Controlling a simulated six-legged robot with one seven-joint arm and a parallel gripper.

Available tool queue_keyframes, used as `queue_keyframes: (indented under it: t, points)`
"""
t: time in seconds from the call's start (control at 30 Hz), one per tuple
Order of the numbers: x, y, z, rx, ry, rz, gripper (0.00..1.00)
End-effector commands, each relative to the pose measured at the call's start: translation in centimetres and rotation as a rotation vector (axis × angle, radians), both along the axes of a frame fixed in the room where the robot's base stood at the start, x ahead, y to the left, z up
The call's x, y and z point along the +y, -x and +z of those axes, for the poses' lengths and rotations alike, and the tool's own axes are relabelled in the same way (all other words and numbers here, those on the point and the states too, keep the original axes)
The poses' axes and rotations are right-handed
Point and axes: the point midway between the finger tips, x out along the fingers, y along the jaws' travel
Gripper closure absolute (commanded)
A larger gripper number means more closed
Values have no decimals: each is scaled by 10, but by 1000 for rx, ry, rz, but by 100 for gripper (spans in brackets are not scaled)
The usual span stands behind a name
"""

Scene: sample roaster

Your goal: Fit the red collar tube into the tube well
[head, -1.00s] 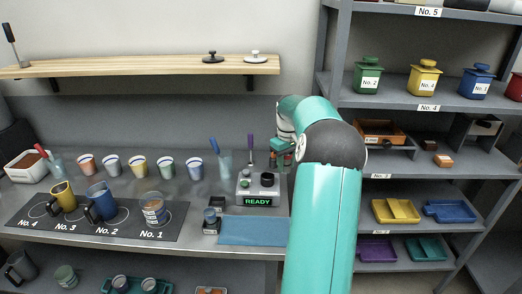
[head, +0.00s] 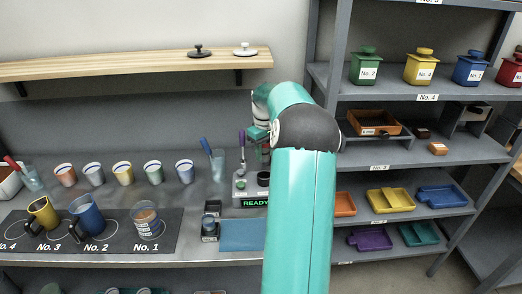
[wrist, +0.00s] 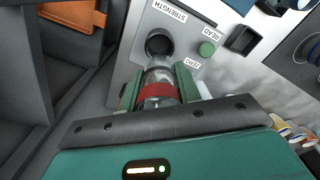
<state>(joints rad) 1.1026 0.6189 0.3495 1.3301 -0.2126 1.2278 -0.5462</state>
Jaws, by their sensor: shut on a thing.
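In the wrist view my gripper (wrist: 158,92) is shut on the red collar tube (wrist: 158,90), a clear tube with a red band. The band sits between the green fingers. The tube's far end points at the tube well (wrist: 158,44), a dark round opening in the grey meter (wrist: 185,50). The tube end overlaps the well's near edge in this view; I cannot tell whether it has entered. In the head view the meter (head: 241,190) shows a green READY display. My arm hides much of its right side and most of the gripper.
A green button (wrist: 207,48) sits beside the well. A black square holder (wrist: 243,39) and a blue mat (head: 240,235) lie near the meter. The shelving rack (head: 330,60) stands close on the right. Several cups (head: 122,172) line the bench to the left.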

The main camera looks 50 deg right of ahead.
Motion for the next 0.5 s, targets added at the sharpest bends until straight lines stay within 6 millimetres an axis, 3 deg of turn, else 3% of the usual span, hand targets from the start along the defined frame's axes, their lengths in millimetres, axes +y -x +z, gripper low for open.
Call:
queue_keyframes:
  t: [0.3, 0.5]
  points:
    - [0, 4, 0, 0, 0, -1, 94]
    - [0, 5, -12, 2, -1, 0, 94]
